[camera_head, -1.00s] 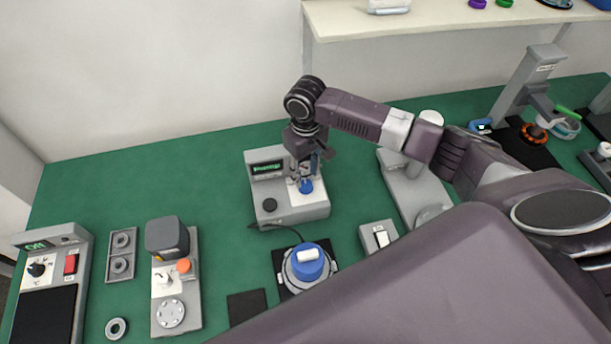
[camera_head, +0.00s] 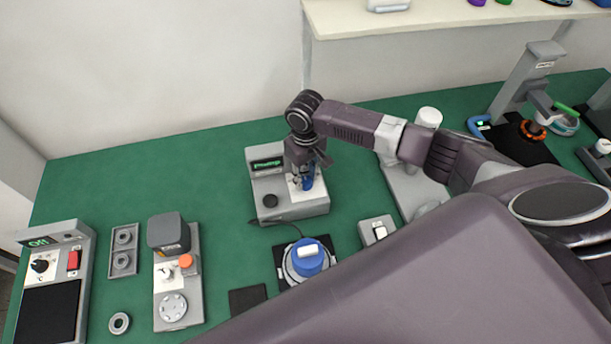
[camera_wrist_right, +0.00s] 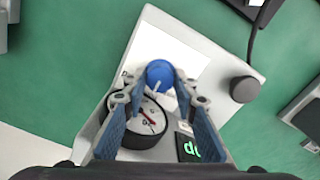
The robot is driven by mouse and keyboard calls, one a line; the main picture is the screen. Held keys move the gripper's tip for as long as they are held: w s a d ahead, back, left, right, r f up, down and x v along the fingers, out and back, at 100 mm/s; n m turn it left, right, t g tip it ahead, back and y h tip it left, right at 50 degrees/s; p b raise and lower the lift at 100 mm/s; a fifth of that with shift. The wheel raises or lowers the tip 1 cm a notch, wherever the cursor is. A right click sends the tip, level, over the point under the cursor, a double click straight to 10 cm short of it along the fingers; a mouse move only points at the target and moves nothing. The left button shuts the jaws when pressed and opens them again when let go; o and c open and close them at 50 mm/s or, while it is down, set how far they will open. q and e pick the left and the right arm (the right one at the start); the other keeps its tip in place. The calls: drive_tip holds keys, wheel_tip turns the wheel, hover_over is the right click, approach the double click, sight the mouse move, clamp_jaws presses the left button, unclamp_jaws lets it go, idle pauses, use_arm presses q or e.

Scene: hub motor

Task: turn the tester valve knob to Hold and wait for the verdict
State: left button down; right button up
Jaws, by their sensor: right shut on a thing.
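The tester (camera_head: 266,192) is a light grey box with a small green-lit display (camera_head: 267,164), whose text is too small to read surely. Its blue valve knob (camera_wrist_right: 160,74) has a white pointer line and sits on a white plate. My right gripper (camera_wrist_right: 162,84) comes down on the knob with its fingertips on both sides, shut on it. In the head view the right gripper (camera_head: 305,181) largely covers the knob. The labels around the knob are mostly hidden. A round gauge (camera_wrist_right: 142,122) with a red needle shows between the fingers. My left gripper is not in view.
A black knob (camera_wrist_right: 244,89) stands on the tester's other side. A blue-capped round part (camera_head: 307,257) sits on a dark pad in front, with a cable to the tester. A small grey switch box (camera_head: 377,230) is to the right. Green table is bare left of the tester.

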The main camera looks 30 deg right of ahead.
drive_tip(key=shift+r+m+p, duration=0.1)
drive_tip(key=shift+m+p, duration=0.7)
drive_tip(key=shift+m, duration=0.4)
drive_tip(key=m, duration=0.3)
drive_tip(key=shift+w+d+m, duration=0.1)
drive_tip(key=shift+m, duration=2.1)
drive_tip(key=o, duration=0.9)
